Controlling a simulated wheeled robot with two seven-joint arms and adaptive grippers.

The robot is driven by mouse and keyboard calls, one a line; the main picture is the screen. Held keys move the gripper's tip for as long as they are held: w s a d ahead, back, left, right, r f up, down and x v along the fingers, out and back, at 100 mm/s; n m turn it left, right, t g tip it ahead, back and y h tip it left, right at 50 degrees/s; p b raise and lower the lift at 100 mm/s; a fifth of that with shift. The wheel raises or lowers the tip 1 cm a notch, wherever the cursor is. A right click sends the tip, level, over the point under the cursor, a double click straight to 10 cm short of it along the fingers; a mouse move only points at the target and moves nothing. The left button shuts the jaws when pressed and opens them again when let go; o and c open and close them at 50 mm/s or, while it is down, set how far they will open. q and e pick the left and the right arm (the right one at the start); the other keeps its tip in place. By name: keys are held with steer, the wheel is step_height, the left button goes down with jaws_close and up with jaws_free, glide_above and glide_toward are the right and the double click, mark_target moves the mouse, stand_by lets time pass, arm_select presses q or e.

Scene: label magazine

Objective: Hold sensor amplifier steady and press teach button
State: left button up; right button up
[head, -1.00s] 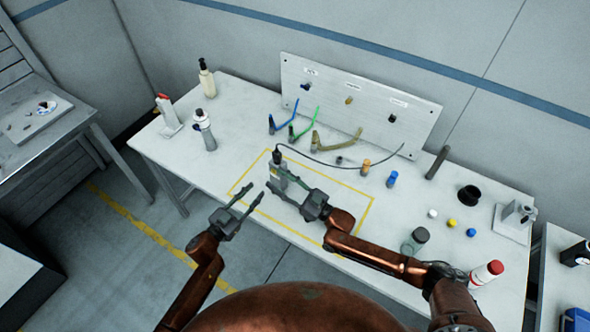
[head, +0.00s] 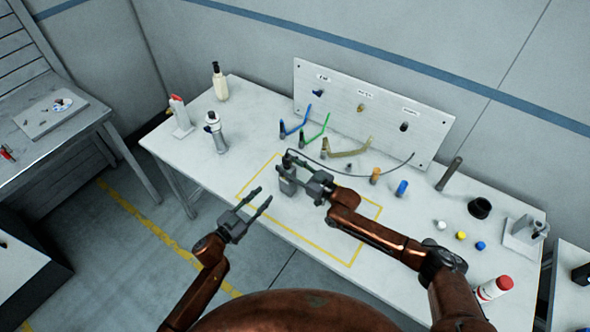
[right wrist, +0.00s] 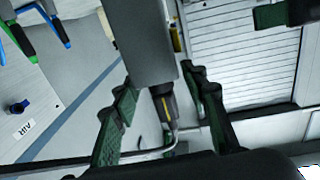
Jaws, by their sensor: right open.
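The sensor amplifier appears to be the small grey box (head: 286,185) near the left end of the yellow outlined area; a dark connector and cable rise from it. In the right wrist view the grey box (right wrist: 140,42) with its connector (right wrist: 164,104) shows between the fingers. My right gripper (head: 290,172) is open, with its fingers around the box; contact cannot be told. It also shows in the right wrist view (right wrist: 160,90). The teach button cannot be made out.
A panel (head: 372,112) stands at the back, with blue, green and tan leads before it. A dark cable (head: 365,172) arcs right from the box. Bottles stand at left; small caps, a black ring (head: 480,208) and a red-capped bottle (head: 495,288) lie right. Yellow-outlined table front is clear.

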steer(key=shift+w+a, duration=0.1)
steer(key=shift+a, duration=0.1)
jaws_close()
stand_by(0.5)
arm_select(q)
steer(key=shift+c, duration=0.6)
jaws_close()
stand_by(0.8)
